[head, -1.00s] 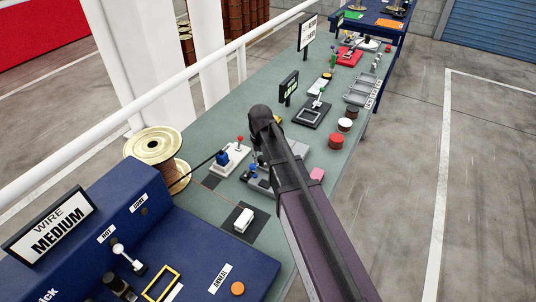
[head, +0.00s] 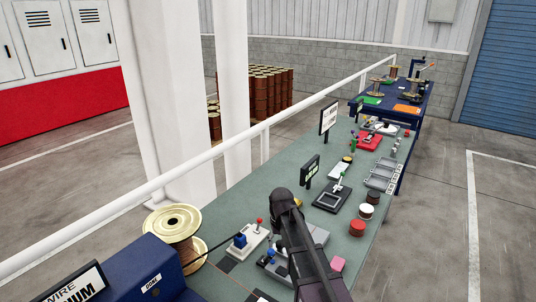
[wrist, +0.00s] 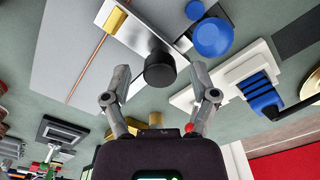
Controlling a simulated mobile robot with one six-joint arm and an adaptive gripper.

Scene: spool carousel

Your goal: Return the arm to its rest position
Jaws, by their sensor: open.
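My arm (head: 300,245) reaches up from the bottom of the head view over the green bench; the fingers are hidden there. In the wrist view my gripper (wrist: 160,98) is open, with its two fingers apart and nothing held between them. A black round knob (wrist: 159,69) on a grey plate (wrist: 75,50) shows just beyond the fingertips; I cannot tell the gap between them. A blue round knob (wrist: 212,37) is to the right of it.
A wire spool (head: 173,223) stands at the bench's left. A blue unit (head: 140,268) is at lower left. Red (head: 357,228) and white (head: 365,211) round pieces sit along the right edge. A white rail (head: 215,148) runs behind the bench. The floor at right is clear.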

